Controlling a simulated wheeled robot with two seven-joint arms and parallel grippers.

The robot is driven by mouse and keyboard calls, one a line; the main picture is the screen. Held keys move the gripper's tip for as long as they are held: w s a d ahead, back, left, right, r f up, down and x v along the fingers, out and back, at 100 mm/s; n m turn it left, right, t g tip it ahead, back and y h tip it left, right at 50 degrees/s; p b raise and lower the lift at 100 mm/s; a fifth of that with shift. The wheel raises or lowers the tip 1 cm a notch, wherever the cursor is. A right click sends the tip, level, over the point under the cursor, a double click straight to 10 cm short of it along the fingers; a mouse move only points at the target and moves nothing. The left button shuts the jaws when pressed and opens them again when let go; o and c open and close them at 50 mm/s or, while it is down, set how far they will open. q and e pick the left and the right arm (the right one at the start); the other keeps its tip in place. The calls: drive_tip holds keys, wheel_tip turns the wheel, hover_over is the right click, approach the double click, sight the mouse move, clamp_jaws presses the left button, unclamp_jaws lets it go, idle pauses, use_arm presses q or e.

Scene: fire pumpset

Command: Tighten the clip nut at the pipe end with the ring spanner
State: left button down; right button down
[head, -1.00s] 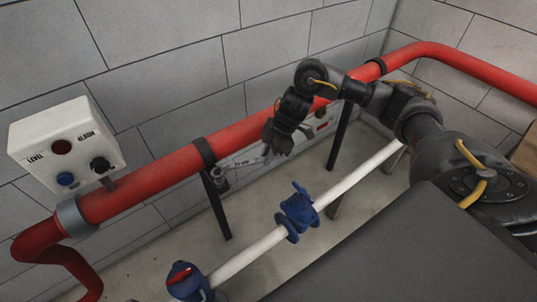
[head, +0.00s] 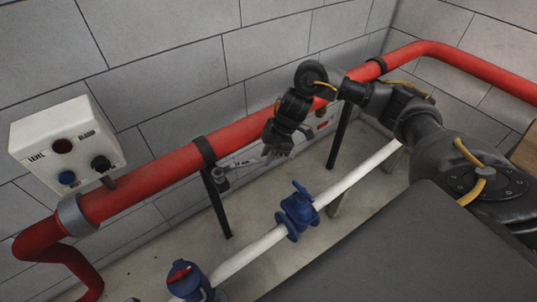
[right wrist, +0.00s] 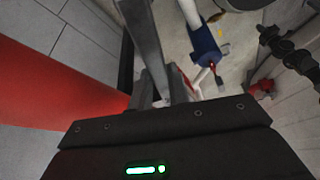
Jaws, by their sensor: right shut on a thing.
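The grey ring spanner (head: 240,164) is in my right gripper (head: 268,155), which is shut on its right end in the head view. The spanner points left, with its ring end (head: 221,181) just below the black clip (head: 204,152) around the red pipe (head: 160,165). The clip nut is too small to make out, and I cannot tell whether the ring is around it. My left gripper is not in view.
A white control box (head: 65,145) stands at the left by the wall. Below the red pipe runs a white pipe (head: 262,243) with a blue valve (head: 298,212). A black support post (head: 217,205) stands under the clip. Floor shows between the pipes.

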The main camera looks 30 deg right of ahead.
drive_tip(key=shift+f+b, duration=0.55)
drive_tip(key=shift+f, duration=0.6)
drive_tip(key=shift+r, duration=0.1)
drive_tip(key=s+a+m+t+h+p, duration=0.3)
drive_tip(key=s+a+m+p, duration=0.8)
drive_tip(key=p, duration=1)
drive_tip(key=shift+a+m, duration=0.15)
drive_tip(key=shift+m, duration=0.25)
idle(1.1)
drive_tip(key=shift+w+d+p, duration=0.2)
drive_tip(key=shift+d+p, duration=0.2)
drive_tip(key=shift+d, duration=0.1)
idle(0.3)
